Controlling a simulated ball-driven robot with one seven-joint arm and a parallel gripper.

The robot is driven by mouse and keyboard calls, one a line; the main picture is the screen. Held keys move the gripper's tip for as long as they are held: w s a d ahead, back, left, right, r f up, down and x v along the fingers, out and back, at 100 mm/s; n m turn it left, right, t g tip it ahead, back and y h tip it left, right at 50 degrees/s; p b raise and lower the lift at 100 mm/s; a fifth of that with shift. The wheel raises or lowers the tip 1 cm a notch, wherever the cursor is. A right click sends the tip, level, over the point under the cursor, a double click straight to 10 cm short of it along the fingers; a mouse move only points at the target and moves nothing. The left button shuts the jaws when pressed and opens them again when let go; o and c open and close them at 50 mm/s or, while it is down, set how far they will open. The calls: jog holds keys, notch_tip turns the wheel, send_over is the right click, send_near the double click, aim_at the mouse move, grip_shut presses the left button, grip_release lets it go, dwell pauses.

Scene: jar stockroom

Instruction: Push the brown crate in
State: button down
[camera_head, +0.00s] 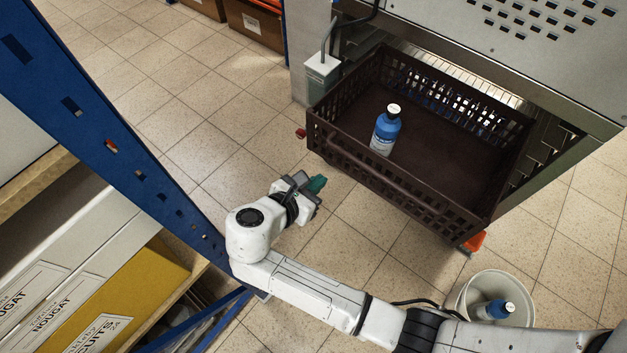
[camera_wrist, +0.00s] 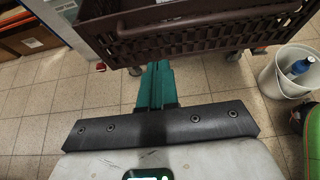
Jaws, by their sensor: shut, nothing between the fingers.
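The brown crate (camera_head: 340,150) is an open lattice basket on castors. It stands partly under a grey metal machine, its near part sticking out. A blue bottle with a white cap (camera_head: 386,132) stands upright inside it. The crate's front wall, handle bar and castors show in the wrist view (camera_wrist: 200,32). My gripper (camera_head: 318,184) has green fingers and is shut and empty, left of and short of the crate's front wall. In the wrist view the fingers (camera_wrist: 157,85) point toward the crate's lower edge; a gap appears to remain, though contact is hard to judge there.
A white bucket (camera_head: 461,297) with a blue bottle (camera_head: 494,309) in it stands on the floor near the crate's right front corner. A blue-framed shelf with boxes (camera_head: 150,283) is at the left. Tiled floor between shelf and crate is clear.

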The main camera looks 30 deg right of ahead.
jog(key=b, duration=0.2)
send_near(350, 157)
jog(key=w+d+f, duration=0.2)
jog(key=d+f, duration=0.2)
jog(key=shift+d+r, duration=0.2)
jog(key=shift+d, duration=0.35)
jog(key=shift+w+d+p, duration=0.2)
jog(key=shift+d+p, duration=0.1)
jog(key=shift+d, duration=0.2)
jog(key=w+d, duration=0.4)
jog(key=d, duration=0.8)
jog(key=w+d, duration=0.5)
jog(key=d, duration=0.8)
jog(key=shift+w+d, duration=0.2)
jog(key=shift+d, duration=0.05)
jog(key=shift+r, duration=0.15)
